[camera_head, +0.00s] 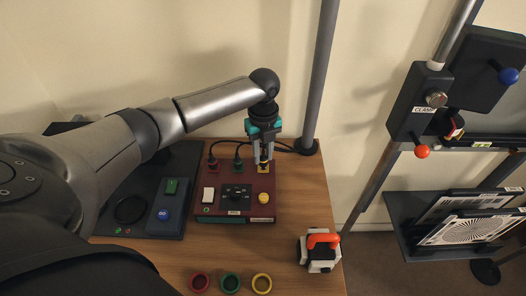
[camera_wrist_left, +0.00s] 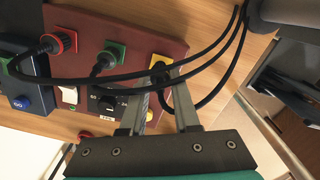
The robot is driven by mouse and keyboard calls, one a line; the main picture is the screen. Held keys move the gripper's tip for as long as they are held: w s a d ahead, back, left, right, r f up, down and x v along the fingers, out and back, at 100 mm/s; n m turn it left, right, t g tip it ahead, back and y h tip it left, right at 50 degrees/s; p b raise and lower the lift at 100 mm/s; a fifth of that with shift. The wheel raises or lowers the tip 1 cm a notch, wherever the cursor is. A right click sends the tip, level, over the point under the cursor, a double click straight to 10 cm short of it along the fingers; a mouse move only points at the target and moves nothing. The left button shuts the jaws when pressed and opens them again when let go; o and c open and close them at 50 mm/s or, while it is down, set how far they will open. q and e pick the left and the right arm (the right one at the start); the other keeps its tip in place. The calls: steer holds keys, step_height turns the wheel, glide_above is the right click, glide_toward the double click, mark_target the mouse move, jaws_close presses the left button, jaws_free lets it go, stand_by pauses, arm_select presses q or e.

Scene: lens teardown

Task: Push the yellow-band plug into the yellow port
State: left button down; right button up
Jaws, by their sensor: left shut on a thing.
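The yellow port (camera_head: 263,169) is at the back right of the dark red box, and its yellow plate (camera_wrist_left: 161,60) shows in the wrist view. My left gripper (camera_head: 263,158) points down over it, shut on the dark yellow-band plug, which is mostly hidden by the fingers. In the wrist view the fingertips (camera_wrist_left: 165,82) close around the plug (camera_wrist_left: 160,68) right at the yellow plate. I cannot tell how deep the plug sits, and its band is not distinct from the plate. My right gripper is not in view.
Red (camera_wrist_left: 59,42) and green (camera_wrist_left: 109,55) ports beside it hold black plugs with cables. The dark red box (camera_head: 240,208) has a white switch, a dial and a yellow button. Red, green and yellow rings (camera_head: 262,284) lie in front. An orange-handled device (camera_head: 321,249) stands at right.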

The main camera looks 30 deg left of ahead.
mark_target(263, 157)
arm_select(q)
steer(key=shift+p, duration=0.8)
stand_by(1.3)
steer(key=shift+f+b, duration=0.35)
steer(key=shift+f, duration=0.25)
steer(key=c, duration=0.6)
jaws_free()
steer(key=shift+o, duration=0.2)
step_height(263, 157, up, 15)
steer(key=p, duration=0.2)
steer(key=shift+r+p, duration=0.15)
steer(key=shift+p, duration=0.25)
steer(key=shift+d, duration=0.1)
